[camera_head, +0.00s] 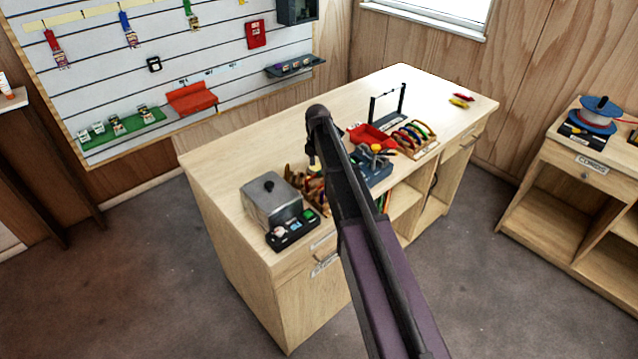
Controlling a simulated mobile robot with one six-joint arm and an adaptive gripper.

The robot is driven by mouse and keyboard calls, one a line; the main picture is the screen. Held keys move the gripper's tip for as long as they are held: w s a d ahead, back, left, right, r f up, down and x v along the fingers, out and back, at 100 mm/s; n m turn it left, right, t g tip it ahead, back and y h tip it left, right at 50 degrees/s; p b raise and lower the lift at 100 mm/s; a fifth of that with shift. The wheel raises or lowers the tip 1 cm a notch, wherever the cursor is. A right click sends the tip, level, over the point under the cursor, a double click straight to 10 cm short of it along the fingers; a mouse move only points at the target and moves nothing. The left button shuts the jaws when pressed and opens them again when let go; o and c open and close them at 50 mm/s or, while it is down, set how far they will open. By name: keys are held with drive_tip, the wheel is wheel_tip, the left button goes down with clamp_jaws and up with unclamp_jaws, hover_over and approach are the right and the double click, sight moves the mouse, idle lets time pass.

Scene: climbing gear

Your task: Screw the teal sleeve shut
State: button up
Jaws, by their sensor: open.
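I cannot make out the teal sleeve for certain in the head view. Several coloured ring-like pieces, possibly carabiners (408,137), sit in a wooden rack on the workbench (228,155); they are too small to show any sleeve. A black tray (292,242) at the bench's front left corner holds small pale, bluish and green pieces. My arm reaches up across the picture and over the bench. It hides part of the bench middle.
A grey metal box (270,203) stands behind the black tray. A red bin (371,137), a blue-grey tool holder (374,176) and a dark upright frame (387,104) crowd the middle. The bench's back left is clear. A side desk (572,172) carries a blue spool (598,112).

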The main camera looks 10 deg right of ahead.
drive_tip(key=shift+w+a, duration=0.25)
drive_tip(key=shift+w, duration=0.15)
drive_tip(key=shift+f+b, duration=1.15)
drive_tip(key=shift+r, duration=0.1)
drive_tip(key=shift+s+d, duration=0.5)
drive_tip(key=shift+s, duration=0.35)
drive_tip(key=shift+r, duration=0.1)
wheel_tip(320, 180, up, 10)
drive_tip(key=p, duration=1)
idle(0.6)
